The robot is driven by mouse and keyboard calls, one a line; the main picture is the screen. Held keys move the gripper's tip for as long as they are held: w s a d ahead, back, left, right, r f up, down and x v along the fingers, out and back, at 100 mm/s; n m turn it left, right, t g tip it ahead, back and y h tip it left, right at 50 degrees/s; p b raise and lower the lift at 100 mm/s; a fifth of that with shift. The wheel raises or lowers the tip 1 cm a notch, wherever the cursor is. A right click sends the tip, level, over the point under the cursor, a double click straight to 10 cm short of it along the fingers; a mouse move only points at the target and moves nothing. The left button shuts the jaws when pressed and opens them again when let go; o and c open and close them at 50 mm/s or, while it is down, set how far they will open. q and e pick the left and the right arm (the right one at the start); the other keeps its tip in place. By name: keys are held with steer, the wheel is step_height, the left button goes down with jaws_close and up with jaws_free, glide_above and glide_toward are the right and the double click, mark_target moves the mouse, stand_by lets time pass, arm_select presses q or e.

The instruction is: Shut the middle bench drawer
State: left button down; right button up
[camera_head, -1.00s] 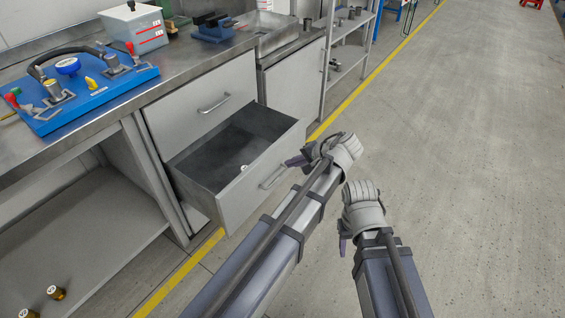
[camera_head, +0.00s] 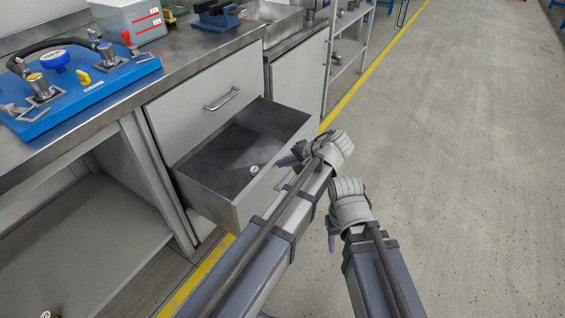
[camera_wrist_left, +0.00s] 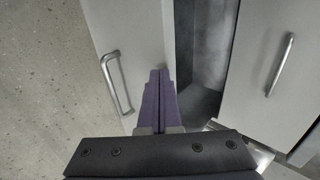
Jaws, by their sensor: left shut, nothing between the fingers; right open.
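The middle bench drawer (camera_head: 232,208) is pulled out below a closed upper drawer (camera_head: 205,108). It is grey with a bar handle, partly hidden by my left arm in the head view. A small white-topped item (camera_head: 254,168) lies inside. My left gripper (camera_head: 287,161) is shut and empty at the right part of the drawer's front. In the left wrist view its purple fingers (camera_wrist_left: 160,88) point at the drawer front (camera_wrist_left: 125,30), beside its handle (camera_wrist_left: 115,82); I cannot tell whether they touch. My right gripper (camera_head: 331,243) is open and empty over the floor, right of the drawer.
The steel bench top holds a blue pump board (camera_head: 95,90), a grey box (camera_head: 125,18) and a blue vise (camera_head: 217,15). An open lower shelf (camera_head: 95,250) is at the left. A rack (camera_head: 350,45) stands beyond the cabinets. The floor at the right is clear.

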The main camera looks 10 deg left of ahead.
arm_select(q)
steer(key=w+a, duration=0.4)
steer(key=a, duration=0.6)
steer(key=w+a, duration=0.3)
steer(key=a, duration=0.8)
steer(key=shift+w+a, duration=0.15)
steer(key=shift+w, duration=0.25)
